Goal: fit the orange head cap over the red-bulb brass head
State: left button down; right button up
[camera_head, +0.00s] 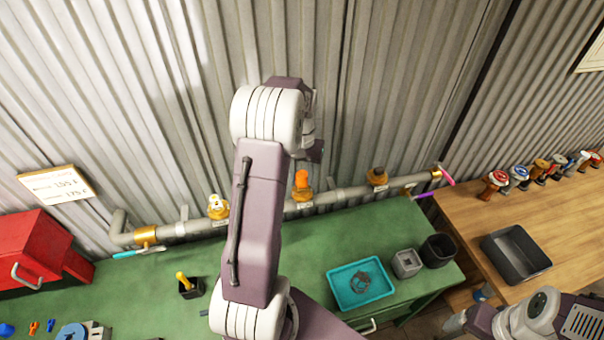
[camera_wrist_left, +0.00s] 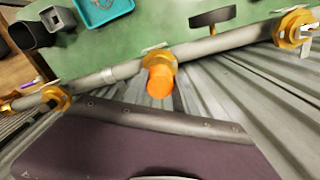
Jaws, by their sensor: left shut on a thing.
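The orange head cap (camera_head: 302,180) stands upright at the middle brass head (camera_head: 301,194) on the grey pipe. In the left wrist view the cap (camera_wrist_left: 160,82) meets the brass collar (camera_wrist_left: 159,56), with no clear gap. The red bulb is hidden, so I cannot see how deep the cap sits. My left gripper (camera_head: 315,152) is just above the cap and shut on it; the fingertips are mostly hidden, and in the wrist view only a dark purple panel shows below the cap. My right gripper is out of view; part of my right arm shows at the lower right.
The pipe (camera_head: 340,196) runs along the corrugated wall, with a white-topped brass head (camera_head: 218,207) and a dark-topped one (camera_head: 377,177) to either side. The green bench (camera_head: 330,240) holds a teal tray (camera_head: 346,304), a grey square cup (camera_head: 406,263) and a black cup (camera_head: 438,250).

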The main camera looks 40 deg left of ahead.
pick_arm(q)
jog(key=shift+f+b, duration=0.55)
jog(key=shift+f, duration=0.5)
jog(key=c, duration=0.9)
grip_release()
jog(key=shift+r, duration=0.1)
notch_tip(320, 180, up, 9)
jog(key=shift+r+b, duration=0.1)
jog(key=shift+b, duration=0.7)
